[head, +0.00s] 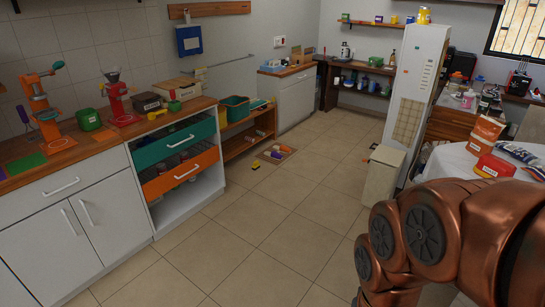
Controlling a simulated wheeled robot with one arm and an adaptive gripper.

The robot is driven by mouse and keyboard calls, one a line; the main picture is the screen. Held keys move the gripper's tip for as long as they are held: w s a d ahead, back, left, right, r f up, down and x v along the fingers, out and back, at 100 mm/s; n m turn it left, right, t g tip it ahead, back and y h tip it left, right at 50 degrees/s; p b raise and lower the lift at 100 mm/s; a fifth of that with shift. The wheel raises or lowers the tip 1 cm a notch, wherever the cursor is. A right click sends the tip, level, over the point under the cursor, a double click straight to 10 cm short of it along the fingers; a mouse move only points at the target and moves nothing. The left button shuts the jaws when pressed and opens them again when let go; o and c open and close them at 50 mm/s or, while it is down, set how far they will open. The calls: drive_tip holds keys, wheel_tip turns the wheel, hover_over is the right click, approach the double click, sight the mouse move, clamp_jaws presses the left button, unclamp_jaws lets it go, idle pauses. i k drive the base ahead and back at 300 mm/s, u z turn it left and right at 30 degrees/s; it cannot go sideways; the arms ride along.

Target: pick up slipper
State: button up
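I cannot make out a slipper for certain in the head view. A small yellow and dark thing (256,164) lies on the tiled floor near the low wooden shelf; it is too small to tell what it is. Beside it several small coloured items (278,153) lie on a brownish patch, also too small to name. My copper arm fills the lower right and hides part of the floor and table. My gripper is not in view.
A counter (120,130) with open green and orange drawers (181,173) runs along the left. A beige bin (383,173) and white fridge-like column (414,100) stand right of centre. A cluttered white table (452,163) is at right. The middle floor is clear.

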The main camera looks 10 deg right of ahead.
sight(274, 154)
drive_tip(key=z, duration=0.25)
drive_tip(key=i, duration=1.05)
drive_tip(key=z, duration=0.45)
drive_tip(key=i, duration=3.8)
drive_tip(key=u, duration=1.5)
drive_tip(key=i, duration=1.65)
drive_tip(key=u, duration=0.8)
